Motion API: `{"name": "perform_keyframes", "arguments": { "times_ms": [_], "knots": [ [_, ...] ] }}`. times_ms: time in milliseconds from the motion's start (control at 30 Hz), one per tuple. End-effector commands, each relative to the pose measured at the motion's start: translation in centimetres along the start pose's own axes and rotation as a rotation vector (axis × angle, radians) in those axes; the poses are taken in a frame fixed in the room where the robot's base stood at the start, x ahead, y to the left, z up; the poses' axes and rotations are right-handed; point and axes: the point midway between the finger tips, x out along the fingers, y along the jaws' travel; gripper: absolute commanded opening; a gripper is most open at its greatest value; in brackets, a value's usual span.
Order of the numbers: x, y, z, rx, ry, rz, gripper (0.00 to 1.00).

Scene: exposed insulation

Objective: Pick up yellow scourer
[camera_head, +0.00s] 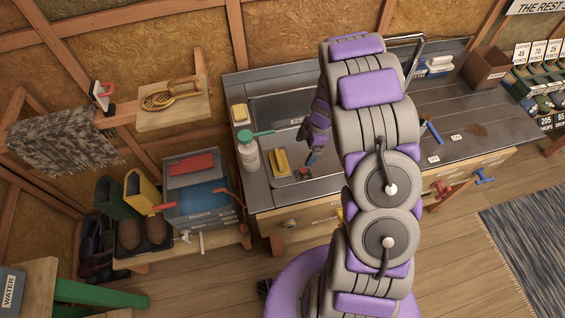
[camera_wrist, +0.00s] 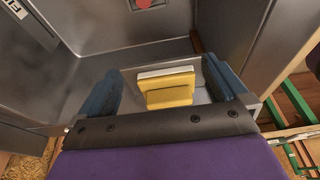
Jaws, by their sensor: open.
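The yellow scourer (camera_head: 279,162) lies on a grey tray at the left end of the metal counter. It also shows in the wrist view (camera_wrist: 168,90), yellow with a pale strip along its far edge. My gripper (camera_head: 312,157) is beside it, a little to its right in the head view. In the wrist view my gripper (camera_wrist: 160,88) is open, with one blue finger on each side of the scourer. I cannot tell how far above it the fingers are.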

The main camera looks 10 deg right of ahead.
Motion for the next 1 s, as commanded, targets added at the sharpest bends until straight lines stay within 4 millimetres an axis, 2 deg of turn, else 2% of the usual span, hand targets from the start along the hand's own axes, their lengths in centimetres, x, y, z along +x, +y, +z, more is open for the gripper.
{"name": "perform_keyframes", "arguments": {
  "times_ms": [100,433,633,800,1000],
  "knots": [
    [0.5,0.1,-2.0,-0.006,-0.006,0.001,1.0],
    [1.0,0.1,-3.6,-0.004,0.008,0.001,1.0],
    [2.0,0.0,-7.1,-0.005,0.003,-0.001,1.0],
    [3.2,0.1,-7.4,-0.002,-0.001,0.0,1.0],
    [3.1,0.1,-7.2,-0.002,0.003,0.001,1.0]
  ]
}}
